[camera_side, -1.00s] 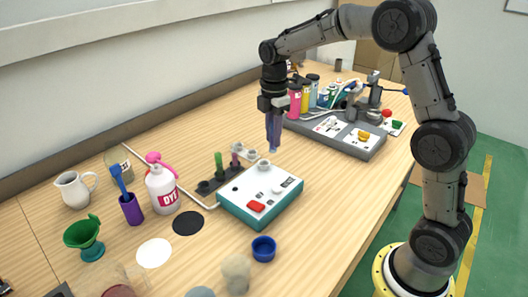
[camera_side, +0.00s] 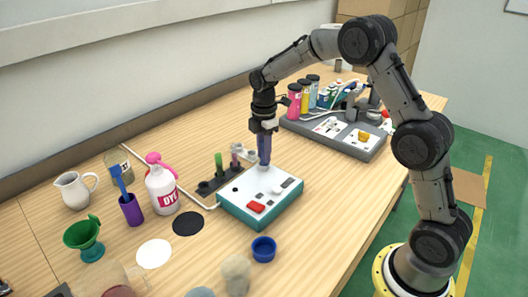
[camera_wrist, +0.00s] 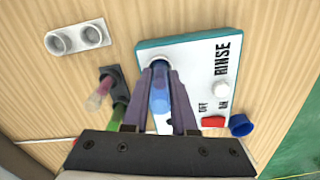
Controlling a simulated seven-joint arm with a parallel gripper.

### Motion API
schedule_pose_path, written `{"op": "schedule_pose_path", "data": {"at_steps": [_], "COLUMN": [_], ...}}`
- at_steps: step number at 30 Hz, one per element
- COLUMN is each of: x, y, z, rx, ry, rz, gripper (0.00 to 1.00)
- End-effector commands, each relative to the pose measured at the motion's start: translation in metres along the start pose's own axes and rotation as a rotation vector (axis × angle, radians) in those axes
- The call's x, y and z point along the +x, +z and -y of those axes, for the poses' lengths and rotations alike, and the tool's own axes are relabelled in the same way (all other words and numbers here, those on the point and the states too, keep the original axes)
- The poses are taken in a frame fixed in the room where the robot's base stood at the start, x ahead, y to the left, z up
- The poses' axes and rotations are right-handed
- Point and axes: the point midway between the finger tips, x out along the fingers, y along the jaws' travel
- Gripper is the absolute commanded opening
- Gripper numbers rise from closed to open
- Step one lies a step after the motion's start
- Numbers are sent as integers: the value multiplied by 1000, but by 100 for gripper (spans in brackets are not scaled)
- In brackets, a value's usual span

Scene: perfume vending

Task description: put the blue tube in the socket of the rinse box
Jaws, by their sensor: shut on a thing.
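The rinse box (camera_side: 240,193) is a white-topped, teal-sided box on the table; its top with the word RINSE (camera_wrist: 205,45) shows in the wrist view. My gripper (camera_side: 264,150) points down over the back part of the box. It is shut on the blue tube (camera_wrist: 160,95), which stands roughly upright between the fingers. The tube's lower end is at the socket (camera_wrist: 158,63) near the box's edge. The fingers and tube hide most of the socket, and I cannot tell how deep the end sits.
A dark rack (camera_side: 205,187) with a green tube (camera_side: 219,160) and a pink tube (camera_wrist: 97,97) stands left of the box. A white two-cup holder (camera_wrist: 78,38) is close by. A blue cap (camera_side: 263,249) lies in front. A dye bottle (camera_side: 161,190) stands left.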

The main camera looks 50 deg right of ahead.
Motion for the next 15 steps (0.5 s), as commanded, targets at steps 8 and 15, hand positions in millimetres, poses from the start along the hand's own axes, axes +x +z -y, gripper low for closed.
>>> {"op": "schedule_pose_path", "data": {"at_steps": [8, 15], "x": [3, 3], "y": [0, 0], "z": [0, 0], "rx": [0, 0], "ry": [0, 0], "rz": [0, 0], "gripper": [52, 55]}}
